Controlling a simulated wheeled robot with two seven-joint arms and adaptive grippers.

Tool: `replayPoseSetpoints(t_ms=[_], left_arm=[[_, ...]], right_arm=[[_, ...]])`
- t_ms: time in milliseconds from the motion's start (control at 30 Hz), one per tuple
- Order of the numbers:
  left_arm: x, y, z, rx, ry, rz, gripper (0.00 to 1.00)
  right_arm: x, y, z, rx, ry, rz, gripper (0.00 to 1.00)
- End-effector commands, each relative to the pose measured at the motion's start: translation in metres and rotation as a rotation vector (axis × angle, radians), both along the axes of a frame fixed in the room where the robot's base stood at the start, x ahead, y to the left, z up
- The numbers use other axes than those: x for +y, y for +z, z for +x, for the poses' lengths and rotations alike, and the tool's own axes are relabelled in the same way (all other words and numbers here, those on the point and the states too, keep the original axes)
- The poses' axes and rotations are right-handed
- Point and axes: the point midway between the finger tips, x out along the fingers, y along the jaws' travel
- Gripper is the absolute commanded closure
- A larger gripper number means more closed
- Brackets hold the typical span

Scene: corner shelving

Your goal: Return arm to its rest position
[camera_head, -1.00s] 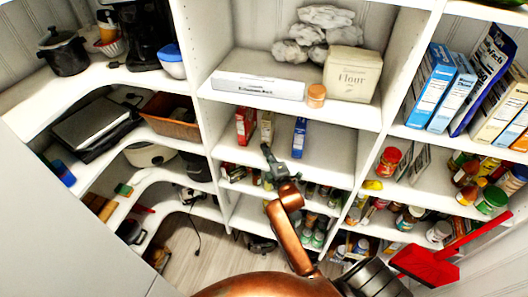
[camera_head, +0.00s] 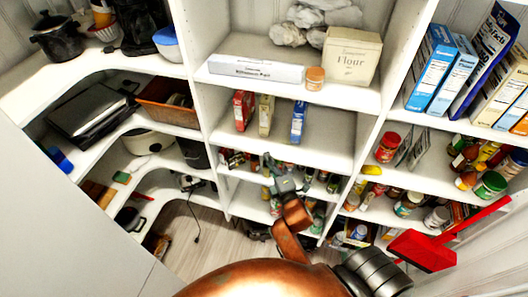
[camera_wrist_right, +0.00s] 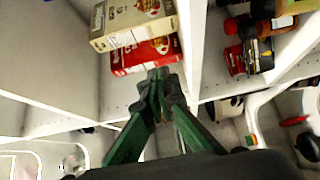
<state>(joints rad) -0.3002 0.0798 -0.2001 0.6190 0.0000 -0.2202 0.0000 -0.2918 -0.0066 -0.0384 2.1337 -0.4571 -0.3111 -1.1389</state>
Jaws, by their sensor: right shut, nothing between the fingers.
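My right gripper (camera_head: 270,164) shows in the middle of the head view, at the end of my copper arm. It is in front of the lower middle shelves. Its fingers are shut and empty. In the right wrist view the closed green fingers (camera_wrist_right: 158,84) point toward a red box (camera_wrist_right: 146,55) and a cream box (camera_wrist_right: 132,24) on a shelf, with no visible hold on either. My left gripper is not in view.
White shelving surrounds the arm. The middle shelf holds a red box (camera_head: 243,110), a cream box (camera_head: 265,114) and a blue box (camera_head: 298,121). A flour box (camera_head: 350,57) stands above. A red object (camera_head: 425,248) is at lower right. Floor (camera_head: 205,245) shows at lower left.

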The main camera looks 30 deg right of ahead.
Motion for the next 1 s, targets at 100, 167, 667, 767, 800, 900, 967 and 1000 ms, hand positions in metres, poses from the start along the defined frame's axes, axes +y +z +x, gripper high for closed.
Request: replayPoseSetpoints(t_ms=[100,167,667,767,800,900,967,1000], left_arm=[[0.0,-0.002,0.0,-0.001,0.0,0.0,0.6],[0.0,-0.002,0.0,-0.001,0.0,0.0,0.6],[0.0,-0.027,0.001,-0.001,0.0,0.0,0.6],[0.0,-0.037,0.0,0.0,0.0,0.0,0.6],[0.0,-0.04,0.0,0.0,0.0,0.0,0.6],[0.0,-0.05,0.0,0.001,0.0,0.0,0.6],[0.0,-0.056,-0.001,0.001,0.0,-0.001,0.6],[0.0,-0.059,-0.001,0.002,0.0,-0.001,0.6]], right_arm=[[0.002,0.0,-0.006,0.0,0.001,0.0,1.0],[0.002,0.0,-0.007,0.0,0.001,0.0,1.0],[0.018,-0.174,0.004,0.202,0.026,0.242,1.0],[0.026,-0.248,-0.004,0.291,0.017,0.35,1.0],[0.028,-0.276,-0.009,0.325,0.01,0.392,1.0],[0.034,-0.348,-0.026,0.413,-0.017,0.497,1.0],[0.037,-0.389,-0.04,0.465,-0.039,0.557,1.0],[0.039,-0.417,-0.05,0.5,-0.056,0.598,1.0]])
